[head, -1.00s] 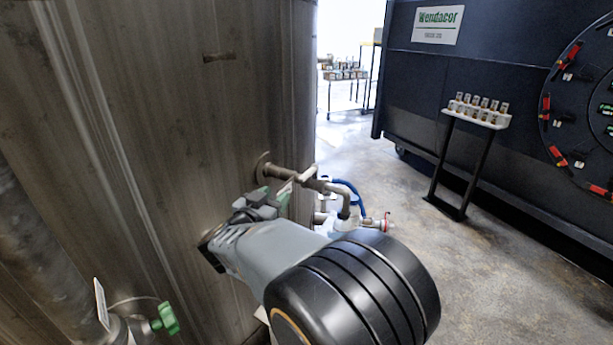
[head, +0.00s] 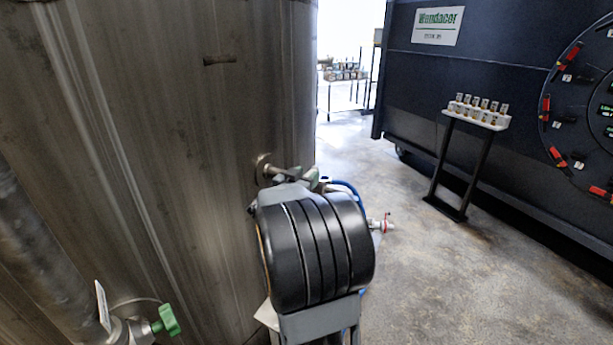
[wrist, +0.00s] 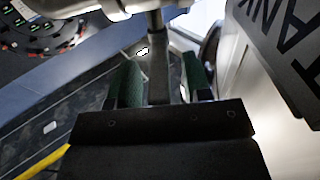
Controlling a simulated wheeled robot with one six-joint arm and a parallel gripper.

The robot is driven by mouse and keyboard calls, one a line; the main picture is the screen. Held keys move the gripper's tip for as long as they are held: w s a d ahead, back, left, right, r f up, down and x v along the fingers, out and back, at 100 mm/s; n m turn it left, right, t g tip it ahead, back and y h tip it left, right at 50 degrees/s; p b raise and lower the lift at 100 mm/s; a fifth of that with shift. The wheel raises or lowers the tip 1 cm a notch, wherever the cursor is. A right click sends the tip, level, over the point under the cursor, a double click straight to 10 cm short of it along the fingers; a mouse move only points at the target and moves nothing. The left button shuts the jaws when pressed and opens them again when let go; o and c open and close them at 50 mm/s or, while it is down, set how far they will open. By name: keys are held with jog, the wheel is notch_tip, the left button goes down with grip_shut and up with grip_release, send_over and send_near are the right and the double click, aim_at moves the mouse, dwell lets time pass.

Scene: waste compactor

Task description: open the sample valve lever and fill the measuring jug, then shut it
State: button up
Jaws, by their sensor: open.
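The sample pipe (head: 268,170) sticks out of the steel tank wall in the head view. My arm's black joint covers most of its outlet and the space below. In the wrist view, my gripper (wrist: 158,82) is open, with one green finger pad on each side of a dark grey bar (wrist: 157,55). The bar runs up to a pale pipe (wrist: 75,6) and looks like the sample valve lever, though I cannot be sure. Gaps show beside the bar, so it is not clamped. I cannot make out the measuring jug; the area under the outlet is hidden.
A blue hose (head: 345,187) and a red-collared fitting (head: 386,223) lie just right of my arm. A green-handled valve (head: 167,319) is at lower left. A stand with several sample bottles (head: 478,115) is before the dark machine (head: 500,60). The floor between is clear.

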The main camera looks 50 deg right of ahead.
jog(key=shift+d, duration=0.2)
jog(key=shift+c, duration=0.3)
grip_shut()
